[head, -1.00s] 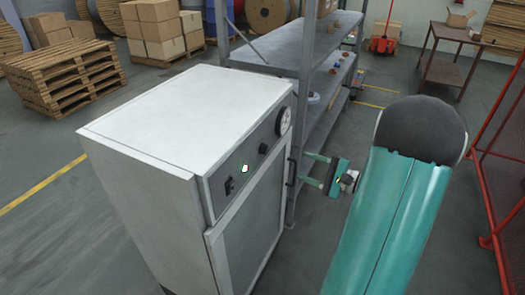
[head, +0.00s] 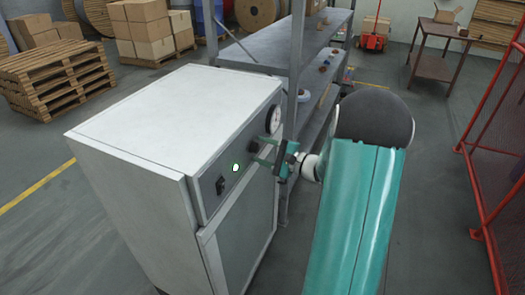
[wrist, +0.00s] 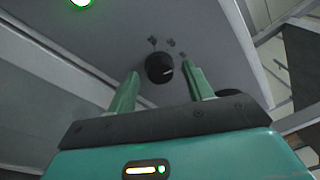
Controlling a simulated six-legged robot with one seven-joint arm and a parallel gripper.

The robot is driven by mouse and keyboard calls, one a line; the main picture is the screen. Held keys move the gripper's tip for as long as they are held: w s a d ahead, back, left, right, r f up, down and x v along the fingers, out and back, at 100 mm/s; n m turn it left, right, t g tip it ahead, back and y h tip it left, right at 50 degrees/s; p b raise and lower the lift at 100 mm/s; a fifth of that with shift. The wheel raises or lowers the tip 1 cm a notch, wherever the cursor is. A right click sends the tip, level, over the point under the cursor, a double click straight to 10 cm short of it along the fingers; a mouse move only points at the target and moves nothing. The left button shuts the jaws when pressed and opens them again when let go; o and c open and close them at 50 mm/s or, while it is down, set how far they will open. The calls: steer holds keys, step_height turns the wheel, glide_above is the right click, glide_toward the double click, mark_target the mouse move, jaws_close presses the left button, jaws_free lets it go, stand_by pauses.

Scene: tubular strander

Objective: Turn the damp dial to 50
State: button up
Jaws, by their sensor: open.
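The damp dial looks to be the black round knob (wrist: 160,68) with a pale pointer line in the wrist view; its markings are too small to read. It is on the grey control panel (head: 210,187) of the white cabinet (head: 165,120). In the head view the knob (head: 253,146) is partly hidden near my fingers. My gripper (wrist: 163,80) is open, with one green finger on each side of the knob. I cannot tell whether the fingers touch it. In the head view my gripper (head: 262,151) is in front of the panel.
A lit green lamp (head: 236,167) and a black switch (head: 220,185) are on the same panel, with a round gauge (head: 273,118) at its far end. A grey metal shelf (head: 290,65) stands close behind the cabinet. A red mesh fence (head: 500,140) is at right.

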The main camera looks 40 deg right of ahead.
steer(key=shift+w+a, duration=0.15)
steer(key=shift+w, duration=0.05)
steer(key=c, duration=1)
steer(key=shift+o, duration=0.2)
steer(key=shift+m, duration=0.3)
steer(key=m, duration=0.3)
steer(key=shift+r+m+g, duration=0.1)
steer(key=shift+m+g, duration=0.2)
steer(key=shift+m, duration=1.7)
steer(key=o, duration=1)
steer(key=shift+c, duration=0.2)
